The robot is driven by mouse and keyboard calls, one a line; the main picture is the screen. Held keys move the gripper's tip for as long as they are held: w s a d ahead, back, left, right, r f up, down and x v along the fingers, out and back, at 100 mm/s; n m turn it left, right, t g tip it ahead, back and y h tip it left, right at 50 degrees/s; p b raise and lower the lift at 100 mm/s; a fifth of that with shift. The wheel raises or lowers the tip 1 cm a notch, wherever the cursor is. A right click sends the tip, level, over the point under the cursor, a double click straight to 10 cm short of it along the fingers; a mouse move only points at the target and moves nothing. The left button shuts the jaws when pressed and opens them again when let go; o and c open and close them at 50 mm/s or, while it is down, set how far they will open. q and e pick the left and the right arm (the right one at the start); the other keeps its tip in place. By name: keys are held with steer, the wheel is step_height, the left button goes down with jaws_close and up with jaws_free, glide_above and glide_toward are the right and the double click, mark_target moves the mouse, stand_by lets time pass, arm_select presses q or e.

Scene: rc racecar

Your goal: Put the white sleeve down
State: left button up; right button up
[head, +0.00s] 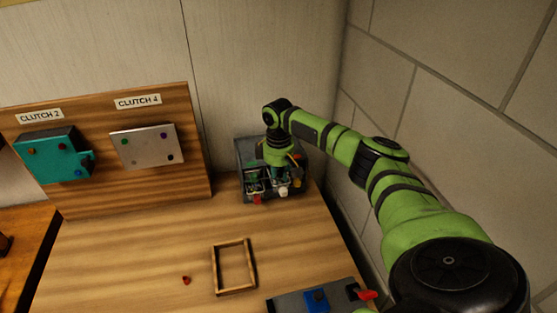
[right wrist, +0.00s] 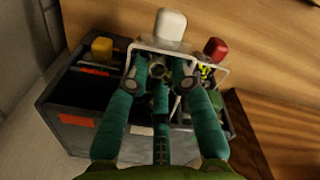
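A white block-like piece (right wrist: 171,25), which may be the white sleeve, stands at the edge of a grey bin (right wrist: 60,117) with compartments in the right wrist view. It also shows as a small white spot in the head view (head: 283,190). A pale bracket runs below it, just beyond my fingertips. My right gripper (right wrist: 160,72) points down into the bin with its teal fingers drawn in toward each other, a gap between the tips. The fingers hide what lies between them, so I cannot tell whether they grip anything. My left gripper is out of view.
Red (right wrist: 215,49) and yellow (right wrist: 101,48) pieces stand at the bin beside the white one. On the wooden bench are an empty wooden frame (head: 218,268), a small red part (head: 186,280) and a dark tray (head: 285,303). A wall closes the right side. The bench's left part is clear.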

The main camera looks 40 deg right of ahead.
steer(key=shift+r, duration=0.5)
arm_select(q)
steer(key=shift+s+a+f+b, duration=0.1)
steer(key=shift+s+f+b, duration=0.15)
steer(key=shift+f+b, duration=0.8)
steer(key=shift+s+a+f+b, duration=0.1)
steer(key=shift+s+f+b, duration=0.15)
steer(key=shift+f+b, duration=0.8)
arm_select(e)
step_height(320, 180, up, 11)
steer(key=shift+r, duration=0.2)
